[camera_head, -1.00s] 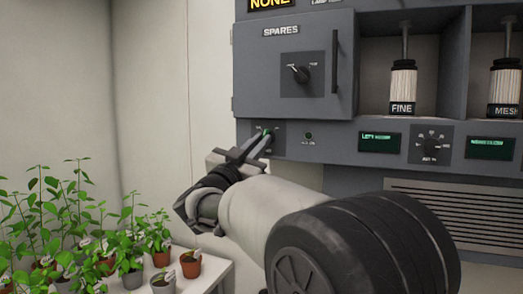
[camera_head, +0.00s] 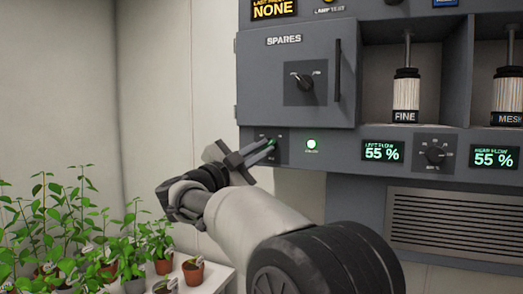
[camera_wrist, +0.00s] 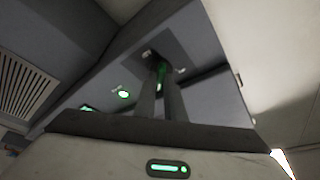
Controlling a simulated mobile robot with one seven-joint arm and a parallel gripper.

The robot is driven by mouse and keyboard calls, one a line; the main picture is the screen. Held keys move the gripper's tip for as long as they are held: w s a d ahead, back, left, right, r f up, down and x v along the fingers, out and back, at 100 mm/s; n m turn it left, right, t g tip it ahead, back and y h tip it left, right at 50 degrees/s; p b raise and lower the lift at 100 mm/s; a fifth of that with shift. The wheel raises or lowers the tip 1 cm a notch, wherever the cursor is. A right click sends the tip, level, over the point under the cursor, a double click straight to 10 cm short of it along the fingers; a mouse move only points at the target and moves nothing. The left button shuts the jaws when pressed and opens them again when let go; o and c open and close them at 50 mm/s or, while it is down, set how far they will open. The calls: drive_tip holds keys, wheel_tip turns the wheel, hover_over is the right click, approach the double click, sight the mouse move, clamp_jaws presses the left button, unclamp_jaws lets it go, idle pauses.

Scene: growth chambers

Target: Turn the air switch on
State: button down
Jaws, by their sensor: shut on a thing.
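The air switch (camera_head: 270,138) sits on a dark plate at the left end of the grey control panel, under the spares cabinet. My gripper (camera_head: 271,147) reaches it from the lower left and is shut on its small lever. A round indicator lamp (camera_head: 312,144) right of the switch glows bright green. The left flow display (camera_head: 383,152) and the rear flow display (camera_head: 494,158) both read 55 %.
The spares cabinet (camera_head: 262,95) with its rotary knob (camera_head: 303,81) and vertical handle (camera_head: 337,72) is just above. A dial (camera_head: 435,155) lies between the displays, above a vent grille (camera_head: 450,222). Potted plants (camera_head: 80,235) stand on a white table at lower left.

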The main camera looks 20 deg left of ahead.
idle(0.3)
drive_tip(key=c, duration=1.8)
unclamp_jaws()
drive_tip(key=shift+c, duration=0.2)
drive_tip(key=b+v, duration=0.1)
drive_tip(key=v, duration=1.6)
drive_tip(key=shift+s+b, duration=0.2)
drive_tip(key=shift+b, duration=0.1)
drive_tip(key=shift+a+f, duration=0.1)
drive_tip(key=shift+f, duration=0.05)
